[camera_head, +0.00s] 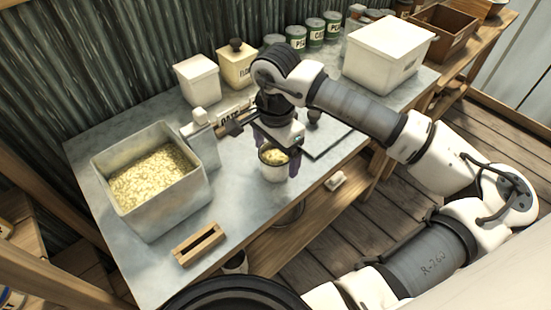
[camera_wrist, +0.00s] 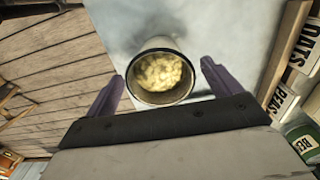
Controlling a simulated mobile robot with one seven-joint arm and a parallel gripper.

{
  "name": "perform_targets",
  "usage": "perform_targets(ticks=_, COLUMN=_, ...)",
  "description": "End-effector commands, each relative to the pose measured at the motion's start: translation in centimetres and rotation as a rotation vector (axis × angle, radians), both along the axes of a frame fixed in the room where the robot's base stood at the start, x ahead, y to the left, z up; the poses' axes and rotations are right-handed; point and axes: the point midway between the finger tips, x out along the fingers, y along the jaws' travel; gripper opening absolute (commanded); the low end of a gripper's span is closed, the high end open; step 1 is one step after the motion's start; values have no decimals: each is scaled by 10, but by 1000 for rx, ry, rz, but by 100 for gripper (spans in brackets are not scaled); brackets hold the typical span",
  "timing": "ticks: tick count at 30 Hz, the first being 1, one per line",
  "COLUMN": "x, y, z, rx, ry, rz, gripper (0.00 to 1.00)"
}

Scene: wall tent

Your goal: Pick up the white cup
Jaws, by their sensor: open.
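The white cup (camera_head: 272,170) stands upright on the metal-topped table near its front edge. It has a dark rim and holds pale yellow bits. In the wrist view the cup (camera_wrist: 160,98) sits between the two purple fingers of my gripper (camera_wrist: 163,85). In the head view my gripper (camera_head: 277,158) points down over the cup, with one finger on either side. The fingers are open, and in the wrist view there is a gap between each finger and the cup. The cup's lower part is partly hidden in the wrist view.
A large metal bin (camera_head: 115,190) of pale yellow bits stands at the left of the table (camera_head: 225,205). A small wooden box (camera_head: 198,245) lies at the front. White lidded containers (camera_head: 197,82) and several green cans (camera_head: 314,32) line the back. A black-edged board (camera_head: 325,140) lies right of the cup.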

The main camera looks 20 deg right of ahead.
Motion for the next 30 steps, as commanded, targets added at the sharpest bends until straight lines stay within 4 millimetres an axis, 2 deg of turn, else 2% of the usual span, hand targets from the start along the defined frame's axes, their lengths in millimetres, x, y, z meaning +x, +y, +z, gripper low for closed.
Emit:
perform_targets(ticks=6, x=-1, y=1, z=-30, rx=4, ry=1, rz=0, gripper=90)
perform_targets(ticks=9, x=0, y=1, z=-39, rx=3, ry=0, rz=1, gripper=90)
perform_targets(ticks=17, x=0, y=1, z=-42, rx=1, ry=-1, rz=1, gripper=88)
perform_targets(ticks=27, x=0, y=1, z=-42, rx=1, ry=-1, rz=0, gripper=44)
perform_targets(ticks=29, x=0, y=1, z=-42, rx=1, ry=-1, rz=0, gripper=36)
perform_targets(ticks=30, x=0, y=1, z=-41, rx=1, ry=-1, rz=0, gripper=36)
